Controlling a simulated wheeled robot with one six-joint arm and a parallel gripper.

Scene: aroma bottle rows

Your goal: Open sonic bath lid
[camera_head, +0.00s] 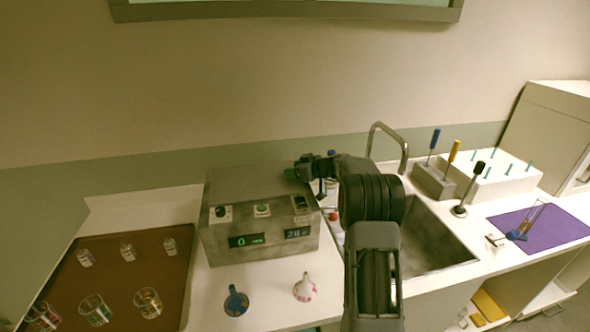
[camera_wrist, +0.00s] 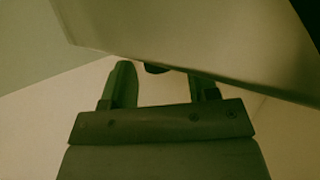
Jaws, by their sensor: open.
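The sonic bath (camera_head: 258,248) is a grey metal box with knobs and lit displays on its front, standing on the counter left of the sink. Its lid (camera_head: 250,180) lies flat on top and looks closed. My gripper (camera_head: 304,172) is at the lid's right edge, partly hidden by my own arm. In the wrist view my gripper (camera_wrist: 162,80) is open, its two fingers below a broad metal surface, seemingly the bath or its lid (camera_wrist: 190,40). A small dark knob-like part (camera_wrist: 156,69) shows between the fingers; I cannot tell whether they touch it.
A brown tray (camera_head: 140,262) with glass bottles and beakers is at left.

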